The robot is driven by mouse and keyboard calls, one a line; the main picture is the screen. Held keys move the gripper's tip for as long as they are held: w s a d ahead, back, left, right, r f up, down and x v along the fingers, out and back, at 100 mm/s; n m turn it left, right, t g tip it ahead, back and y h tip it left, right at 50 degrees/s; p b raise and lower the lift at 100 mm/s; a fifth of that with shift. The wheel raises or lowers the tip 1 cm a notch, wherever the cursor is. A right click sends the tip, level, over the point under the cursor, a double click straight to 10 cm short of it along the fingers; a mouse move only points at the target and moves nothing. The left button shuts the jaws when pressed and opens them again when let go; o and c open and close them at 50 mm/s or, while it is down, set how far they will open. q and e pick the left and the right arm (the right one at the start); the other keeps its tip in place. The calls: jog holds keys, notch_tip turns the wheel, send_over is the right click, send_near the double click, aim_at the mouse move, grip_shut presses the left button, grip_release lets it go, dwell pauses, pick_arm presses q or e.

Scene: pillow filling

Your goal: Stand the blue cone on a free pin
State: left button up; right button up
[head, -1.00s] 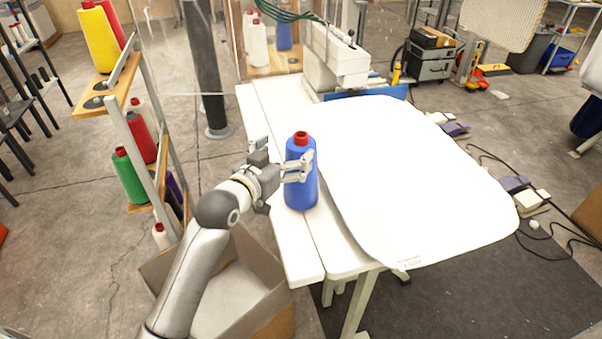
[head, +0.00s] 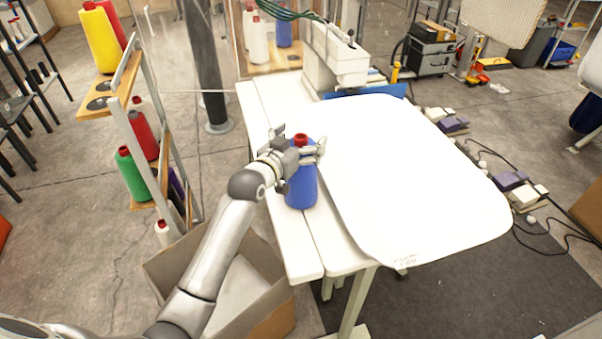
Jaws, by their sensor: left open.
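The blue cone (head: 301,188), with a red top, stands upright on the white table (head: 306,262), near its left part. My left gripper (head: 301,143) is open at the upper part of the cone and hides some of its left side. I cannot tell whether its fingers touch the cone. The thread rack (head: 140,115) at the left has wooden shelves. Its top shelf holds a yellow cone (head: 98,40) and a red cone behind it, with bare dark round spots (head: 98,103) at the near end. My right gripper is out of view.
A lower shelf holds a red cone (head: 143,137) and a green cone (head: 131,175). An open cardboard box (head: 270,322) stands on the floor before the table. A white pillow cover (head: 410,180) fills the table's right side. The sewing machine (head: 337,55) is at the back.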

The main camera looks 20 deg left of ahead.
pick_arm(q)
jog(key=c, duration=1.9)
jog(key=shift+r, duration=0.15)
grip_shut()
jog(key=shift+r, duration=0.1)
